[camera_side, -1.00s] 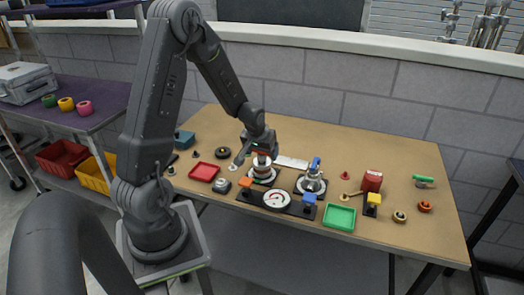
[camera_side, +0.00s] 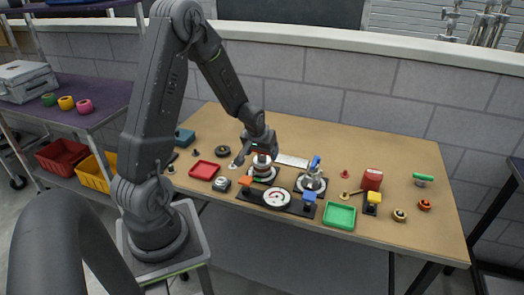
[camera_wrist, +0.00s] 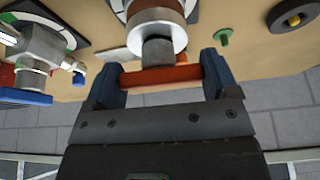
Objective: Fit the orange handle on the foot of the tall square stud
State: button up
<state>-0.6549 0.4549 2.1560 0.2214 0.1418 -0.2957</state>
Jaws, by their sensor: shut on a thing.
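The orange handle (camera_wrist: 162,76) is a flat bar held crosswise between the two fingers of my gripper (camera_wrist: 165,78), which is shut on it in the wrist view. The square grey stud (camera_wrist: 158,51) projects from a round, pale metal fitting with a brown body and meets the middle of the handle in the picture. I cannot tell whether the stud is seated in the handle. In the side view my gripper (camera_side: 261,152) is over the fitting (camera_side: 262,170) at the middle of the table, and hides most of the handle and stud.
A silver valve with a blue lever (camera_side: 315,162) stands close to the right. A plate with a round dial (camera_side: 277,197) lies in front. A red tray (camera_side: 204,170) is left and a green tray (camera_side: 339,215) right. The table's back right is mostly clear.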

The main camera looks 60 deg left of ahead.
jog(key=shift+f, duration=0.15)
jog(key=o, duration=0.8)
jog(key=shift+o, duration=0.2)
jog(key=shift+r, duration=3.75)
